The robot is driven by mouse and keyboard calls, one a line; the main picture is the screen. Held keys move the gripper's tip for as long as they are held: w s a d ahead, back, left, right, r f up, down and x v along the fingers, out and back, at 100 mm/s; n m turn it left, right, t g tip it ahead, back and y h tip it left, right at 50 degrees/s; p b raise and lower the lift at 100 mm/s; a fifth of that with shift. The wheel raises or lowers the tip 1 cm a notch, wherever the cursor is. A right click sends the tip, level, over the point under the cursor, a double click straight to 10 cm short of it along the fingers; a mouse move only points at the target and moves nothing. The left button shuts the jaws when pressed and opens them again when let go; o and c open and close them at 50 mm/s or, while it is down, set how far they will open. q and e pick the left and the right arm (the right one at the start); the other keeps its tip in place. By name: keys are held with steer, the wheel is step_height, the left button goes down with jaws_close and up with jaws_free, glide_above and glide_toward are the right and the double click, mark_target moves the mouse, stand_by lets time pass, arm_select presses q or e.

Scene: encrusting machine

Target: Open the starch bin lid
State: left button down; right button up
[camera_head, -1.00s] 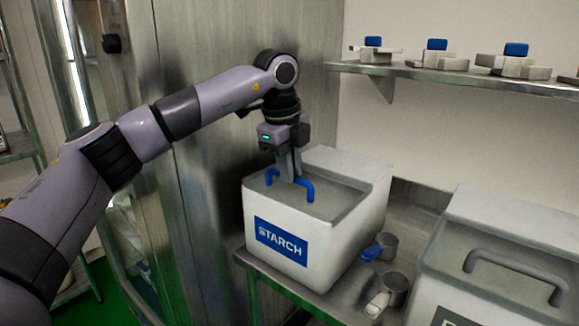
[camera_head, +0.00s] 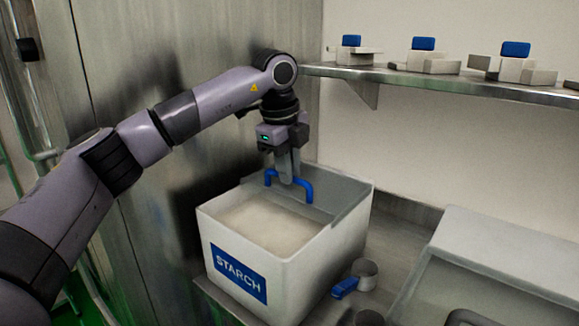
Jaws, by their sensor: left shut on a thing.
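The starch bin (camera_head: 318,268) is a white box with a blue STARCH label (camera_head: 238,273) on its front, standing at the middle of the camera_head view. Its top is open at the front and pale starch (camera_head: 265,226) shows inside. The greyish lid (camera_head: 338,190) is toward the back of the bin and appears raised; its exact tilt is hard to tell. My left gripper (camera_head: 288,178) is above the back of the bin, pointing down, shut on the blue lid handle (camera_head: 305,190). My right gripper is not in view.
A scoop with a blue handle (camera_head: 345,288) lies right of the bin, with another partly cut off below. A second white bin (camera_head: 490,258) stands at the right. A wall shelf (camera_head: 440,78) holds several blue-topped pieces. A metal panel (camera_head: 150,130) rises behind my arm.

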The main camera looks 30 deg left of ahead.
arm_select(q)
steer(key=c, duration=1.1)
jaws_free()
steer(key=shift+r, duration=0.1)
steer(key=r, duration=0.2)
steer(key=s+r, duration=0.1)
steer(key=r, duration=0.3)
steer(key=shift+s+r, duration=0.25)
steer(key=shift+r, duration=0.15)
